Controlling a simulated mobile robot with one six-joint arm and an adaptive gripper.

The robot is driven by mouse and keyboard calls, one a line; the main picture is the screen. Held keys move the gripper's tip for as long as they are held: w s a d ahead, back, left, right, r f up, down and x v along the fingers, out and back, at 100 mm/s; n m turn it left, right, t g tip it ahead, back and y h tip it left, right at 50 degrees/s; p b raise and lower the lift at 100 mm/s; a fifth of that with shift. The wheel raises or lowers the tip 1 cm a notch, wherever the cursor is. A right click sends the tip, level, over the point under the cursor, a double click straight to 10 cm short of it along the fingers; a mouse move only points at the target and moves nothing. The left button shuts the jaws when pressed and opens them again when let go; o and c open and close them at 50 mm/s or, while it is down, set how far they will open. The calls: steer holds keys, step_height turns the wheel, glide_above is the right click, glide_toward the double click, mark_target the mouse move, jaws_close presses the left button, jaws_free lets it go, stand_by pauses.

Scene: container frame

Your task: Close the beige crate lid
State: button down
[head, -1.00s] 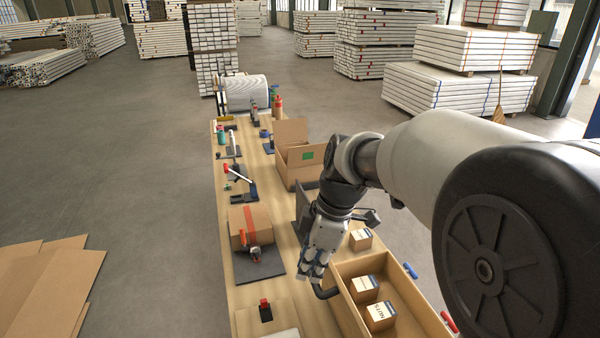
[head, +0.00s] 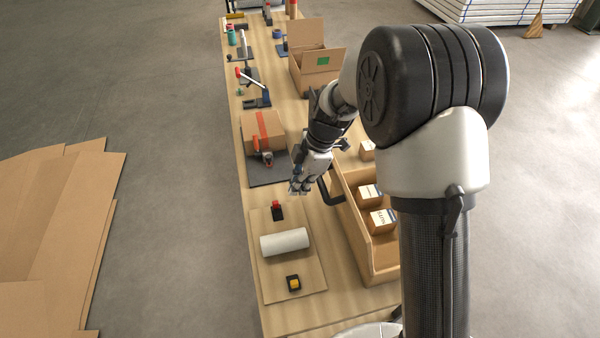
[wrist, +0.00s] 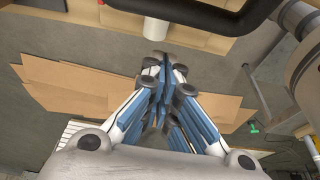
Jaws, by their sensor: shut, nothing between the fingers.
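The beige crate (head: 382,262) is an open-topped wooden box at the right edge of the bench, with small labelled cartons (head: 370,194) inside. A black bar handle (head: 327,191) stands out on its left side; it also shows large at the top of the wrist view (wrist: 215,18). I cannot tell a separate lid from the side that carries this handle. My gripper (head: 298,190) is shut and empty, just left of the handle and apart from it. In the wrist view my gripper's fingers (wrist: 160,62) are together. My arm hides part of the crate's right side.
A board with a white roll (head: 284,242) lies in front on the bench. A taped carton (head: 264,132) with a tape dispenser stands left of my gripper. An open cardboard box (head: 320,62) is behind. Flat cardboard (head: 70,220) lies on the floor, left.

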mark_target(335, 202)
steer(key=d, duration=0.1)
steer(key=w+d, duration=0.1)
steer(key=d, duration=0.1)
steer(key=shift+r, duration=0.2)
steer(key=shift+d+r, duration=0.1)
